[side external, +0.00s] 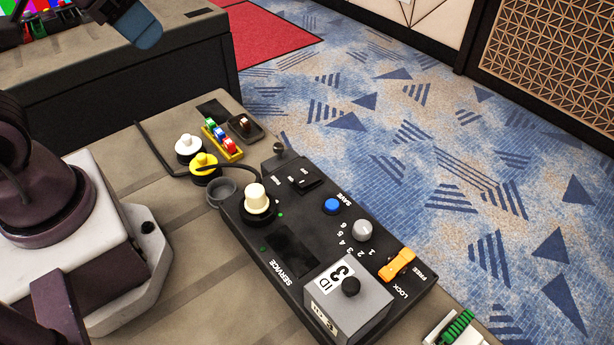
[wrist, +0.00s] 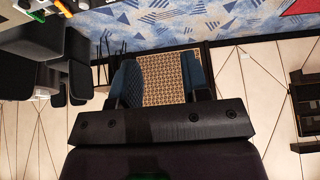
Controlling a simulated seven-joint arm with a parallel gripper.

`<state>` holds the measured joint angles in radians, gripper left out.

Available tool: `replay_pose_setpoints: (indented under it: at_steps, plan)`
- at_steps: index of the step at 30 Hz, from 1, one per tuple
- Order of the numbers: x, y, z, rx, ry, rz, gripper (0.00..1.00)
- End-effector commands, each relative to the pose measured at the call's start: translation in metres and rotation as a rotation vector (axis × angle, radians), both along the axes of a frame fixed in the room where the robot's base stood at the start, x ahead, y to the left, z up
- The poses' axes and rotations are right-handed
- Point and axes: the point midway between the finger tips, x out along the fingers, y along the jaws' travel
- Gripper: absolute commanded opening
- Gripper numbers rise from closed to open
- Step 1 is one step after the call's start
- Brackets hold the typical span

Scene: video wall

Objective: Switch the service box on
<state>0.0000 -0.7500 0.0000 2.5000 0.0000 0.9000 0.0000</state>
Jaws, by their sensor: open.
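The service box (side external: 250,235), a black panel lettered SERVICE, lies on the bench in the side external view. It carries a cream knob (side external: 256,197), a small black switch (side external: 305,181), a blue button (side external: 331,206) near SAVE, a grey dial (side external: 362,230) numbered 1 to 6 and an orange lever (side external: 397,265) by LOCK and FREE. The switch's setting is too small to tell. A dark display (side external: 292,250) looks blank; small green dots show near it. My gripper (wrist: 162,78) is open and empty in the wrist view, its blue fingers apart, away from the panel.
A grey block (side external: 340,305) marked ID 3, with a black knob, stands on the panel's near end. White (side external: 188,147) and yellow (side external: 204,165) round pieces, a cable and a yellow rack (side external: 222,139) lie beyond it. Patterned carpet (side external: 430,150) lies right of the bench.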

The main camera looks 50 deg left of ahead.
Motion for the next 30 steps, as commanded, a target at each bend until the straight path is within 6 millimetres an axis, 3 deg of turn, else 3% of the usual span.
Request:
replay_pose_setpoints:
  at_steps: [1, 6, 30]
  plan:
    - [0.0000, 0.0000, 0.0000, 0.000, 0.000, 0.000, 0.38]
    - [0.0000, 0.0000, 0.0000, 0.000, 0.000, 0.000, 0.00]
    - [0.0000, 0.0000, 0.0000, 0.000, 0.000, 0.000, 0.00]
